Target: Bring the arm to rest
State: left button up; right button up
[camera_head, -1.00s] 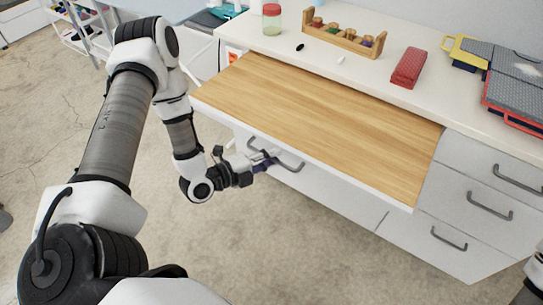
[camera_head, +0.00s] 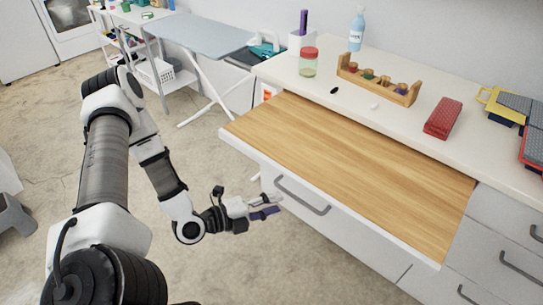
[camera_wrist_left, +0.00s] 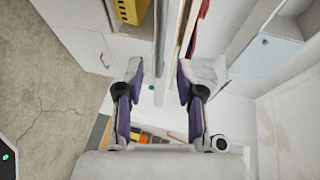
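My left arm reaches in from the left in the head view. My left gripper (camera_head: 268,207) is low in front of the white cabinet, just left of a grey drawer handle (camera_head: 302,196) below the pulled-out wooden board (camera_head: 350,165). In the left wrist view its two purple-padded fingers (camera_wrist_left: 160,75) are apart, with no object clearly held between them. Long upright edges pass behind the gap. My right gripper is out of view.
The white counter (camera_head: 440,145) holds a red-lidded jar (camera_head: 308,63), a wooden rack (camera_head: 376,82) and a red block (camera_head: 443,118). An ironing board (camera_head: 205,35) stands behind.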

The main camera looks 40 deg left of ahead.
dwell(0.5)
pick_arm(q)
jog(key=s+d+f+g, duration=0.4)
jog(key=d+f+g, duration=0.45)
jog(key=d, duration=0.35)
jog(key=s+a+f+n+g+y, duration=0.2)
jog(key=s+n, duration=0.4)
jog(key=n, duration=0.5)
jog(key=s+a+f+n+g+y, duration=0.3)
jog(key=s+f+n+g+y, duration=0.1)
jog(key=n, duration=0.7)
jog(key=shift+s+a+f+n+y, duration=0.3)
jog(key=shift+s+f, duration=0.45)
jog(key=shift+s, duration=0.3)
